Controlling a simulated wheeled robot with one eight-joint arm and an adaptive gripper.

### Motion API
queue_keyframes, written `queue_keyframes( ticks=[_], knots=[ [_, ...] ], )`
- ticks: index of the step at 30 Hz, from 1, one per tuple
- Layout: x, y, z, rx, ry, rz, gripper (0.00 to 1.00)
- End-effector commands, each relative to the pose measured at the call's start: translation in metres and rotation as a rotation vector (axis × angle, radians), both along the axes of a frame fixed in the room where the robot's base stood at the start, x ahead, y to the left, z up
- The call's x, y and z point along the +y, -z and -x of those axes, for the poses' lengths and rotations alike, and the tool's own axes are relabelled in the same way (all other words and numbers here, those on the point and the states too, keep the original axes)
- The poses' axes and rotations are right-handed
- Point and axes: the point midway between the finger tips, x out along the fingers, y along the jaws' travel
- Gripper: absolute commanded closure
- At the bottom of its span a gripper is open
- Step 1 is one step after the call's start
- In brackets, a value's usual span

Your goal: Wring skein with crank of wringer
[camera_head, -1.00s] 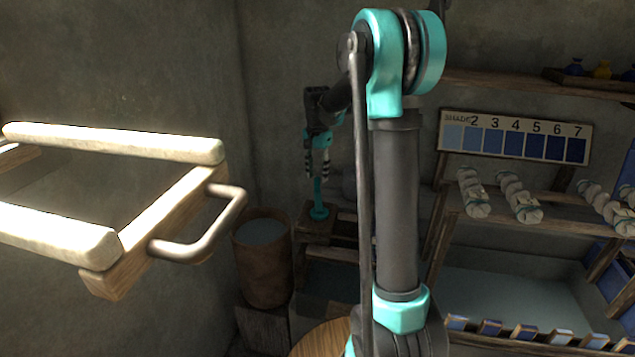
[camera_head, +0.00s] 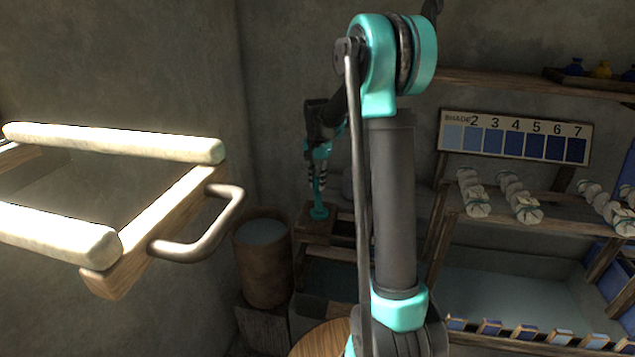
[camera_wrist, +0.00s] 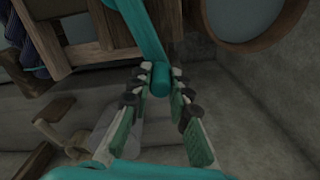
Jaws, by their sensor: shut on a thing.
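The teal crank (camera_head: 319,211) stands on the wooden wringer frame (camera_head: 312,228) beyond my arm in the head view. In the wrist view the crank (camera_wrist: 146,32) runs from the top edge down to a rounded handle end. My gripper (camera_head: 319,180) points down at the crank's upper end in the head view. In the wrist view my gripper (camera_wrist: 161,74) is shut on that handle end, with a finger on each side. My arm hides part of the wringer. I cannot make out a skein on the wringer.
A wooden barrel of liquid (camera_head: 262,262) stands left of the wringer. A wooden frame with pale rollers and a metal handle (camera_head: 205,235) juts in at near left. Shelves on the right hold tied skeins (camera_head: 476,196) under a numbered shade chart (camera_head: 514,136).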

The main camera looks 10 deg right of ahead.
Motion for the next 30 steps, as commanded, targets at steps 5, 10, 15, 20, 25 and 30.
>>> queue_keyframes(
  ticks=[5, 10, 15, 20, 25, 30],
  knots=[
    [0.0, 0.0, 0.0, 0.0, 0.0, 0.0, 1.0],
    [0.0, 0.0, 0.0, 0.0, -0.002, 0.0, 1.0],
    [0.004, 0.0, 0.0, 0.0, -0.033, 0.0, 1.0],
    [0.012, 0.0, -0.001, 0.0, -0.107, 0.0, 1.0],
    [0.026, 0.0, 0.0, 0.0, -0.237, 0.0, 1.0],
    [0.043, 0.0, 0.004, 0.0, -0.396, 0.0, 1.0]
  ],
)
